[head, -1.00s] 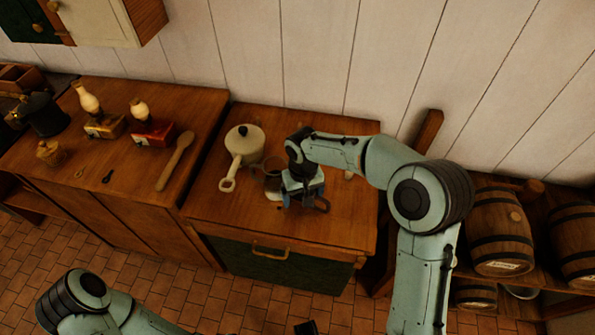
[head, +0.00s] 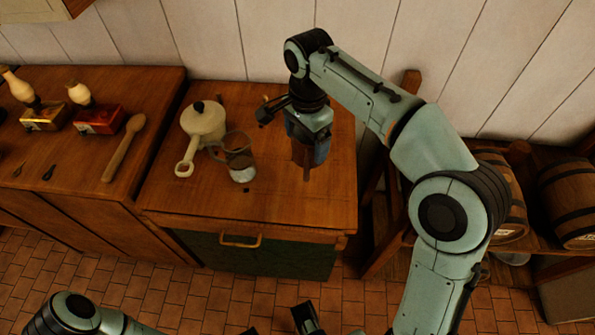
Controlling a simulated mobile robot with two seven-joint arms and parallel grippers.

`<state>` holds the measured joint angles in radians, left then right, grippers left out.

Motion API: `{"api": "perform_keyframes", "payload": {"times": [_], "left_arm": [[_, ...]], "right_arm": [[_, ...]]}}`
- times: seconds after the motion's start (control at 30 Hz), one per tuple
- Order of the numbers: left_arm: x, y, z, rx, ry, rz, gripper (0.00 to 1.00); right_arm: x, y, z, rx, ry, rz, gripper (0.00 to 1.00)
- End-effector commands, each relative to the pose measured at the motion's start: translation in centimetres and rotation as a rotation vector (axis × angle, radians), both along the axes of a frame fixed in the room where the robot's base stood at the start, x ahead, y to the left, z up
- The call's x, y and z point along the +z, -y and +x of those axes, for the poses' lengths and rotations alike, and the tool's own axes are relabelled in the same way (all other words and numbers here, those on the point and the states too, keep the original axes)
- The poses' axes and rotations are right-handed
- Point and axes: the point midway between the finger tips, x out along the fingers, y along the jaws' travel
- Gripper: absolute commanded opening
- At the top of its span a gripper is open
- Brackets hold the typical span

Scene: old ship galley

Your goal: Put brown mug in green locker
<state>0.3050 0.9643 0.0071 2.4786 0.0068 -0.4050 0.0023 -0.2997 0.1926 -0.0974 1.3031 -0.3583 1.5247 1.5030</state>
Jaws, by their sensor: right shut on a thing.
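My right gripper (head: 306,152) is shut on a brown thing, apparently the brown mug (head: 305,157), above the wooden counter top; the fingers hide most of it. My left gripper (head: 279,327) shows only as two dark fingertips set apart at the bottom edge; it looks open and empty. A dark green front with a brass handle (head: 265,257) is shut under the counter. At the top left, only the cream and wooden part of a wall cupboard (head: 45,10) shows; I cannot tell which of these is the green locker.
A cream lidded pot (head: 205,122) and a see-through brownish glass with a handle (head: 239,158) stand left of my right gripper. The left counter holds a wooden spoon (head: 122,150) and a red box (head: 99,120). Barrels (head: 570,205) sit on a rack at right. The counter's front right is clear.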

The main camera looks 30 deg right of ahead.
Motion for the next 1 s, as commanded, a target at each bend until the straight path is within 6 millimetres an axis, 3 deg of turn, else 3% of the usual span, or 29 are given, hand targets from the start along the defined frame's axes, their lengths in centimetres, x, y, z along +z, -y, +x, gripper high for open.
{"api": "perform_keyframes", "payload": {"times": [0.1, 0.3, 0.53, 0.77, 1.0], "left_arm": [[-1.0, 0.0, 0.3, 0.003, 0.013, 0.003, 0.41], [-1.7, 0.0, 0.7, 0.005, 0.026, 0.004, 0.41], [-2.0, 0.0, 0.9, 0.006, 0.032, 0.004, 0.41], [-2.7, 0.0, 1.2, 0.009, 0.043, 0.006, 0.41], [-2.6, 0.0, 1.2, 0.009, 0.044, 0.006, 0.41]], "right_arm": [[-3.6, 0.0, -0.1, 0.000, -0.004, 0.000, 0.50], [-7.3, 0.0, 0.0, 0.000, -0.001, 0.001, 0.50], [-8.9, 0.0, 0.0, 0.001, 0.000, 0.000, 0.50], [-12.2, 0.0, 0.0, 0.001, 0.000, 0.000, 0.50], [-12.4, 0.0, 0.0, 0.002, 0.002, 0.000, 0.50]]}}
